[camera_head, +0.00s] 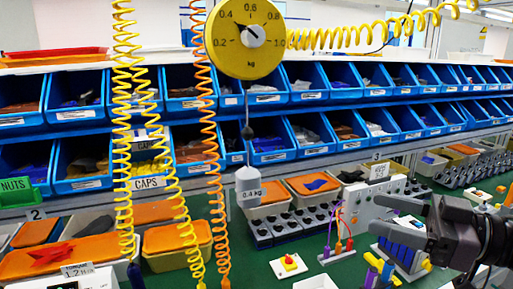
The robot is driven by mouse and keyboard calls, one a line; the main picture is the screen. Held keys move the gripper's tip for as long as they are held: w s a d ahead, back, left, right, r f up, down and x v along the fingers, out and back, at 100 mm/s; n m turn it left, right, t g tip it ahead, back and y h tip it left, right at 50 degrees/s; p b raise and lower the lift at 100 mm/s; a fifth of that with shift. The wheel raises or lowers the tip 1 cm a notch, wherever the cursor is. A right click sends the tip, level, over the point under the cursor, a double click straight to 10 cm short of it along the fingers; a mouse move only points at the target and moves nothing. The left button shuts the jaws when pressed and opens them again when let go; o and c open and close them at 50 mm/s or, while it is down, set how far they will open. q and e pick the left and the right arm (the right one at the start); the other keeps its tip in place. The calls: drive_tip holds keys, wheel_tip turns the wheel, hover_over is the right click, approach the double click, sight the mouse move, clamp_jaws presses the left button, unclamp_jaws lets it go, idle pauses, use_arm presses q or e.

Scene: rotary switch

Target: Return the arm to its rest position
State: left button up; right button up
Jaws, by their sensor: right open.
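My right gripper (376,214) comes in from the right edge above the green bench. Its dark fingers point left and are apart, with nothing seen held between them. My left gripper is not in view.
A panel with colored cables (340,250) stands left of the gripper. Tools in a holder (400,258) are below it, close in the picture. Blue bins (280,140) line the back. Coiled hoses and a yellow dial scale (245,38) hang in front. Some green bench (255,270) is bare.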

drive_tip(key=w+f+m+t+h, duration=0.6)
drive_tip(key=w+f+t+h, duration=0.1)
drive_tip(key=f, duration=0.4)
wheel_tip(320, 180, down, 13)
drive_tip(key=s+d+m+g+h, duration=0.2)
drive_tip(key=m+h, duration=0.2)
drive_tip(key=h, duration=0.4)
drive_tip(key=s+a+f+g+h, duration=0.1)
drive_tip(key=s+a+f+g, duration=0.3)
drive_tip(key=s+f+g, duration=0.9)
drive_tip(key=s+f+t, duration=0.1)
drive_tip(key=s+f, duration=0.1)
drive_tip(key=f, duration=1.2)
drive_tip(key=s+f+t, duration=0.1)
drive_tip(key=s+f, duration=0.2)
drive_tip(key=f, duration=1.2)
drive_tip(key=s+d+f, duration=0.2)
drive_tip(key=s+f, duration=0.8)
drive_tip(key=s+d+f+g, duration=0.1)
drive_tip(key=s+f, duration=0.9)
drive_tip(key=shift+s+d+g, duration=0.2)
drive_tip(key=shift+d+g, duration=0.1)
drive_tip(key=shift+d, duration=0.05)
